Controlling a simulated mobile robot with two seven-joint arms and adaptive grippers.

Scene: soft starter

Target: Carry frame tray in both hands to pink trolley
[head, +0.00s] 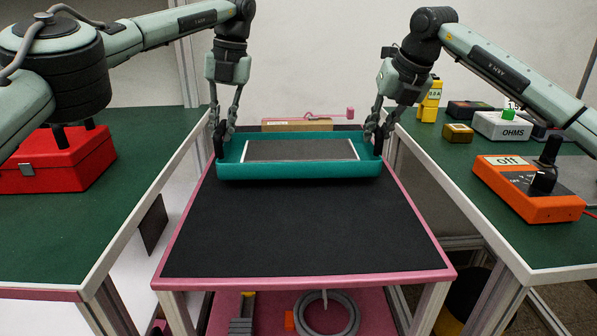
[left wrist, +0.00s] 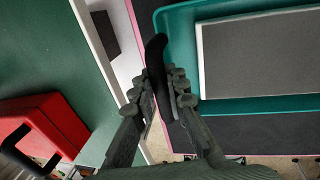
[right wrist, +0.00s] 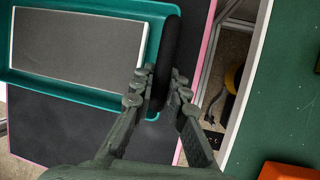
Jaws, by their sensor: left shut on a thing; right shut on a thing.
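The teal frame tray (head: 300,170) is at the far end of the pink trolley (head: 300,283), over its black top. A white-edged grey panel (head: 301,150) lies in the tray. My left gripper (head: 221,140) is shut on the tray's left black handle, which shows in the left wrist view (left wrist: 157,65). My right gripper (head: 377,140) is shut on the right black handle, which shows in the right wrist view (right wrist: 167,60). The tray looks level. I cannot tell whether its underside touches the trolley top.
A green bench with a red toolbox (head: 60,160) stands on the left. Another green bench on the right holds an orange meter box (head: 528,190), a white OHMS box (head: 502,126) and other small boxes. The front of the trolley top (head: 300,235) is clear.

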